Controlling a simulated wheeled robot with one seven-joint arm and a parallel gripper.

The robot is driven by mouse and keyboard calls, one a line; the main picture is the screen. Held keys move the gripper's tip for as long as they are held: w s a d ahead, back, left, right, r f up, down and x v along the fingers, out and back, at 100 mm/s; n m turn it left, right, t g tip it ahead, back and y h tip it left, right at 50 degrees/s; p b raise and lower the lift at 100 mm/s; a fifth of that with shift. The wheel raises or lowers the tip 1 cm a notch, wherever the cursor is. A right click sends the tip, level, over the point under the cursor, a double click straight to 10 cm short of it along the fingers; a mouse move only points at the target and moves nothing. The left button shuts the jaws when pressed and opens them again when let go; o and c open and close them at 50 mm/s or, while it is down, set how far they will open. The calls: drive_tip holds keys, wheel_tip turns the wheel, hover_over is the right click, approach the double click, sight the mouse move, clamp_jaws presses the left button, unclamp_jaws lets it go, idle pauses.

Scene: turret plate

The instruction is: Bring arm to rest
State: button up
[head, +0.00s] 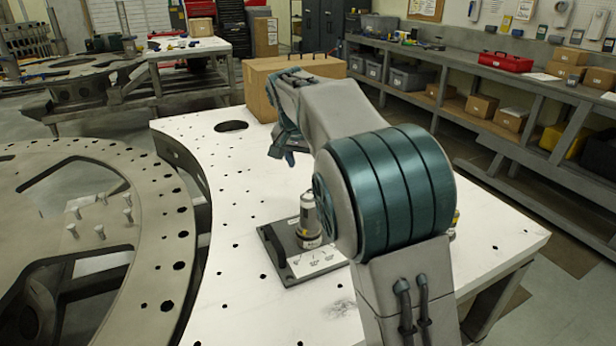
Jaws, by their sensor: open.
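My arm rises from the bottom right of the head view, and its large teal-banded joint covers part of the white table (215,240). The forearm reaches away over the table. My gripper (288,155) shows small and partly hidden at the far end, above the tabletop, with its jaws apart and nothing seen between them.
A large round turret plate (165,225) with holes and several upright bolts (100,230) lies at left. A cardboard box (258,95) stands at the table's far edge behind the arm. A workbench (480,85) with a red toolbox (505,62) runs along the right wall. The table's left part is clear.

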drive_tip(key=shift+v, duration=0.9)
drive_tip(key=s+d+f+n+y, duration=0.1)
drive_tip(key=s+d, duration=0.4)
drive_tip(key=s, duration=0.3)
drive_tip(key=s+d+f+n+y, duration=0.1)
drive_tip(key=s+d+f, duration=0.1)
drive_tip(key=s+d, duration=0.45)
drive_tip(key=s+f+n, duration=0.1)
drive_tip(key=s+f, duration=0.1)
drive_tip(key=s, duration=0.4)
drive_tip(key=s+f, duration=0.3)
drive_tip(key=s, duration=0.3)
drive_tip(key=s+d+f+n+g, duration=0.1)
drive_tip(key=s+f, duration=0.2)
drive_tip(key=s, duration=0.3)
drive_tip(key=shift+s+n, duration=0.3)
drive_tip(key=shift+s, duration=0.1)
